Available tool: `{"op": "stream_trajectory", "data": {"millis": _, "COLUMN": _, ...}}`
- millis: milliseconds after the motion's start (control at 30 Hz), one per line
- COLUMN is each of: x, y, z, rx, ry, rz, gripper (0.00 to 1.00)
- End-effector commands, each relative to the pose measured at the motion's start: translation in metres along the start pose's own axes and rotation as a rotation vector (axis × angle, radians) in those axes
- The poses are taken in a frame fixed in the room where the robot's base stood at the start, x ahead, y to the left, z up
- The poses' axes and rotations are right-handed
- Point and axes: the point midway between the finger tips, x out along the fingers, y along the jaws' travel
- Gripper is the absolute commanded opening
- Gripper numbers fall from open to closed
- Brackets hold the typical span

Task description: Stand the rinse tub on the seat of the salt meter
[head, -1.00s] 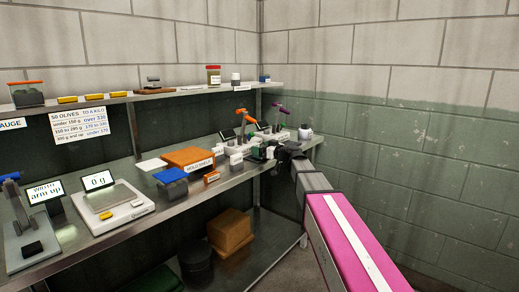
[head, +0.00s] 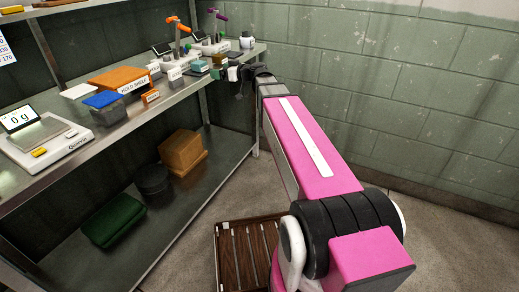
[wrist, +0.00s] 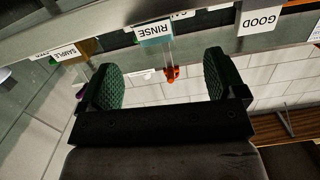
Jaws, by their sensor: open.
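A teal block with a RINSE label, which I take as the rinse tub (wrist: 155,36), shows at the top middle of the wrist view, beyond and between my fingers. A small teal thing (head: 200,67) in the head view looks like the same tub, near the far end of the bench. My gripper (wrist: 162,82) is open and empty, its two green pads apart; in the head view it is small and dark beside the bench edge. Two stands, one orange-topped (head: 178,36) and one purple-topped (head: 217,30), rise behind; I cannot tell which is the salt meter. Its seat is not distinct.
Labels GOOD (wrist: 259,18) and SAMPLE (wrist: 55,54) flank the tub. The metal bench (head: 125,125) also holds an orange HOLD SHELF box (head: 120,79), a blue-topped box (head: 104,101) and a scale (head: 45,140). A wooden slatted platform (head: 240,250) lies on the floor.

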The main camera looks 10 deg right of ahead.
Motion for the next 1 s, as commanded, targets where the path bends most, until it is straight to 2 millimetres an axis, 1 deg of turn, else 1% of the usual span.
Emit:
{"op": "stream_trajectory", "data": {"millis": 33, "x": -0.005, "y": -0.007, "z": 0.020, "rx": 0.031, "ry": -0.054, "rz": -0.005, "gripper": 0.89}}
{"op": "stream_trajectory", "data": {"millis": 67, "x": -0.007, "y": -0.010, "z": 0.033, "rx": 0.053, "ry": -0.093, "rz": -0.008, "gripper": 0.89}}
{"op": "stream_trajectory", "data": {"millis": 100, "x": -0.011, "y": -0.015, "z": 0.052, "rx": 0.088, "ry": -0.150, "rz": -0.010, "gripper": 0.89}}
{"op": "stream_trajectory", "data": {"millis": 167, "x": -0.018, "y": -0.023, "z": 0.083, "rx": 0.144, "ry": -0.244, "rz": -0.007, "gripper": 0.89}}
{"op": "stream_trajectory", "data": {"millis": 200, "x": -0.025, "y": -0.028, "z": 0.104, "rx": 0.184, "ry": -0.310, "rz": 0.000, "gripper": 0.89}}
{"op": "stream_trajectory", "data": {"millis": 267, "x": -0.036, "y": -0.037, "z": 0.137, "rx": 0.246, "ry": -0.417, "rz": 0.017, "gripper": 0.89}}
{"op": "stream_trajectory", "data": {"millis": 300, "x": -0.046, "y": -0.042, "z": 0.159, "rx": 0.290, "ry": -0.491, "rz": 0.036, "gripper": 0.89}}
{"op": "stream_trajectory", "data": {"millis": 367, "x": -0.063, "y": -0.051, "z": 0.193, "rx": 0.358, "ry": -0.609, "rz": 0.074, "gripper": 0.89}}
{"op": "stream_trajectory", "data": {"millis": 400, "x": -0.076, "y": -0.058, "z": 0.216, "rx": 0.404, "ry": -0.690, "rz": 0.107, "gripper": 0.89}}
{"op": "stream_trajectory", "data": {"millis": 467, "x": -0.098, "y": -0.066, "z": 0.247, "rx": 0.470, "ry": -0.809, "rz": 0.168, "gripper": 0.89}}
{"op": "stream_trajectory", "data": {"millis": 500, "x": -0.113, "y": -0.072, "z": 0.267, "rx": 0.511, "ry": -0.886, "rz": 0.218, "gripper": 0.89}}
{"op": "stream_trajectory", "data": {"millis": 567, "x": -0.137, "y": -0.079, "z": 0.294, "rx": 0.565, "ry": -0.995, "rz": 0.299, "gripper": 0.89}}
{"op": "stream_trajectory", "data": {"millis": 600, "x": -0.153, "y": -0.084, "z": 0.309, "rx": 0.597, "ry": -1.060, "rz": 0.357, "gripper": 0.89}}
{"op": "stream_trajectory", "data": {"millis": 700, "x": -0.188, "y": -0.092, "z": 0.337, "rx": 0.653, "ry": -1.191, "rz": 0.498, "gripper": 0.89}}
{"op": "stream_trajectory", "data": {"millis": 800, "x": -0.214, "y": -0.097, "z": 0.354, "rx": 0.684, "ry": -1.275, "rz": 0.615, "gripper": 0.89}}
{"op": "stream_trajectory", "data": {"millis": 900, "x": -0.229, "y": -0.099, "z": 0.362, "rx": 0.696, "ry": -1.318, "rz": 0.689, "gripper": 0.89}}
{"op": "stream_trajectory", "data": {"millis": 1000, "x": -0.234, "y": -0.099, "z": 0.365, "rx": 0.700, "ry": -1.333, "rz": 0.718, "gripper": 0.89}}
